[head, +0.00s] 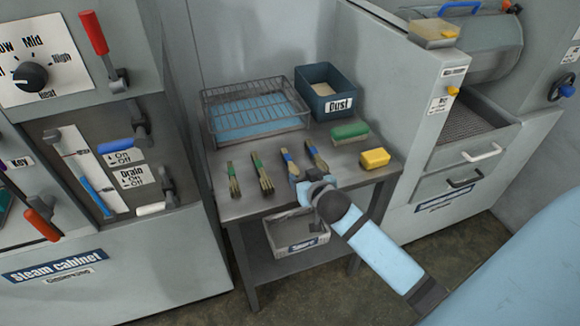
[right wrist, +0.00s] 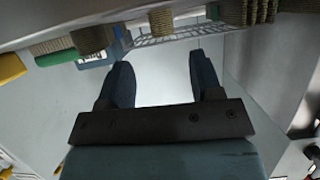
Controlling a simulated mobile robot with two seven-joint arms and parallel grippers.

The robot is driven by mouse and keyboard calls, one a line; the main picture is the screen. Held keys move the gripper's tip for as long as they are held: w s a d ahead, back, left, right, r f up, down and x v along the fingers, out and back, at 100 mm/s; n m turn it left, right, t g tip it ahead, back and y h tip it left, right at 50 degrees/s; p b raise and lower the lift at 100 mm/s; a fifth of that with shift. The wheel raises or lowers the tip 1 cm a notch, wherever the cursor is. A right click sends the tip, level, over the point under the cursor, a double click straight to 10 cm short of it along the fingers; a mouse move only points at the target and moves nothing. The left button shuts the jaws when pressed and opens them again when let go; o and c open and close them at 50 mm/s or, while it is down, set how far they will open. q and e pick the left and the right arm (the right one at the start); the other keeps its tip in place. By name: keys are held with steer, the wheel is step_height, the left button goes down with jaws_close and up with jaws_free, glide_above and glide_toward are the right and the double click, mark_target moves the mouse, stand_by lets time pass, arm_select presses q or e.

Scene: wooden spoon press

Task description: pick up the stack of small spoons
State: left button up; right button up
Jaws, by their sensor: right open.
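Several banded wooden utensil stacks lie in a row along the front of the metal table (head: 222,211). Two have green bands, a left one (head: 233,181) and a second one (head: 263,175). Two have blue bands, one (head: 289,162) and another (head: 316,157) farther right. I cannot tell which stack is the small spoons. My right gripper (head: 303,180) is at the front edge near the blue-banded stacks and partly covers one. In the right wrist view its fingers (right wrist: 162,78) are apart and empty. Stack ends (right wrist: 160,20) show beyond them, at the top. My left gripper is out of view.
A wire basket (head: 250,88) and a blue Dust bin (head: 318,75) stand at the back. A green brush (head: 350,131) and a yellow block (head: 375,157) lie at the right. A grey bin (head: 290,236) is below. Cabinets flank the table.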

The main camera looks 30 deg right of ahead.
mark_target(294, 169)
steer(key=x, duration=0.6)
steer(key=shift+w+f, duration=0.25)
steer(key=shift+w, duration=0.1)
steer(key=shift+a, duration=0.1)
steer(key=c, duration=1)
steer(key=shift+r, duration=0.1)
steer(key=shift+c, duration=0.3)
